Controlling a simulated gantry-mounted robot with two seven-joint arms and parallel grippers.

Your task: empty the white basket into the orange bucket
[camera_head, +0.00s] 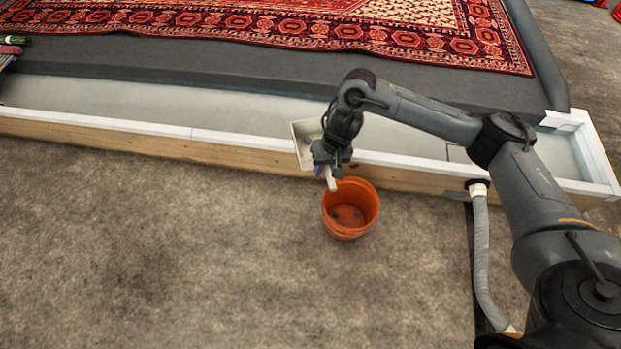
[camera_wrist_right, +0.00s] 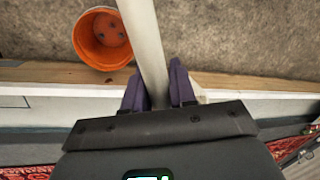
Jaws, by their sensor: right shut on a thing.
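The orange bucket (camera_head: 350,210) stands upright on the floor beside the low wooden edge, its mouth facing up. A few dark spots show on its bottom, and I see nothing else inside; the right wrist view shows it too (camera_wrist_right: 103,38). The white basket (camera_head: 303,146) appears tilted, up and to the left of the bucket, partly hidden behind my right gripper (camera_head: 326,170). That gripper is shut on the basket, whose pale wall (camera_wrist_right: 146,45) runs edge-on between the fingers in the right wrist view. The basket's contents are not visible. My left gripper is out of view.
A wooden curb with a white top (camera_head: 150,126) runs behind the bucket. Beyond it lie a pale trough and a red patterned rug (camera_head: 290,25) on a grey platform. A grey hose (camera_head: 481,255) lies to the right. The floor left of the bucket is clear.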

